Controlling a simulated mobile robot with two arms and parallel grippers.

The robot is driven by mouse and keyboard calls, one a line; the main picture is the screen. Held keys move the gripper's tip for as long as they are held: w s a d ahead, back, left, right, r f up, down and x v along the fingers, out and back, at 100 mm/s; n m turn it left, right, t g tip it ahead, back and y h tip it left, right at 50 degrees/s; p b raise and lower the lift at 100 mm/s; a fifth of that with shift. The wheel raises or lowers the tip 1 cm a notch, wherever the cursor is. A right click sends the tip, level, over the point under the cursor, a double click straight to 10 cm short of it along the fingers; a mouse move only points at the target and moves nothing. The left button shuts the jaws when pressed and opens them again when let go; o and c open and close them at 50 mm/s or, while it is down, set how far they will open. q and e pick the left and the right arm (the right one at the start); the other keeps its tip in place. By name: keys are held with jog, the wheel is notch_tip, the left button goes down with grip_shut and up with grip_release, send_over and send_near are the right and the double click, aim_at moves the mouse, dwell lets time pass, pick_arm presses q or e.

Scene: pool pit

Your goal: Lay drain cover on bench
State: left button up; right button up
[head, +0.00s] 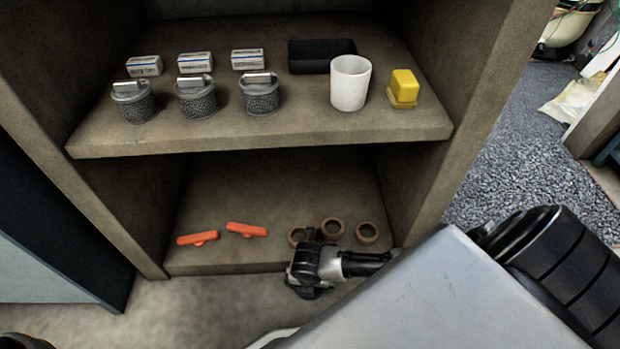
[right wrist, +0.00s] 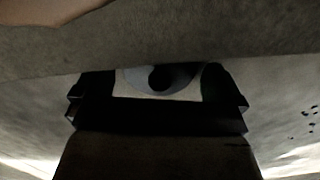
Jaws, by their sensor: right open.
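I cannot pick out a drain cover or bench with certainty. Three brown rings (head: 332,229) lie on the lower shelf (head: 275,196) of a stone-like unit, near its front right. My right gripper (head: 306,262) is at the shelf's front edge, just in front of the left ring and partly hiding the rings' surroundings. In the right wrist view its dark jaws (right wrist: 158,88) stand apart, with a pale grey rounded shape and dark centre between them; I cannot tell what that is. I see nothing clearly held. My left gripper does not show.
The upper shelf (head: 260,135) holds three grey lidded canisters (head: 196,98), three small boxes (head: 195,62), a black case (head: 318,54), a white cup (head: 350,83) and a yellow block (head: 403,88). Two orange pieces (head: 246,229) lie lower left. Gravel (head: 520,145) is at right.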

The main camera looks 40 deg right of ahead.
jog(key=c, duration=0.9)
jog(key=shift+r, duration=0.1)
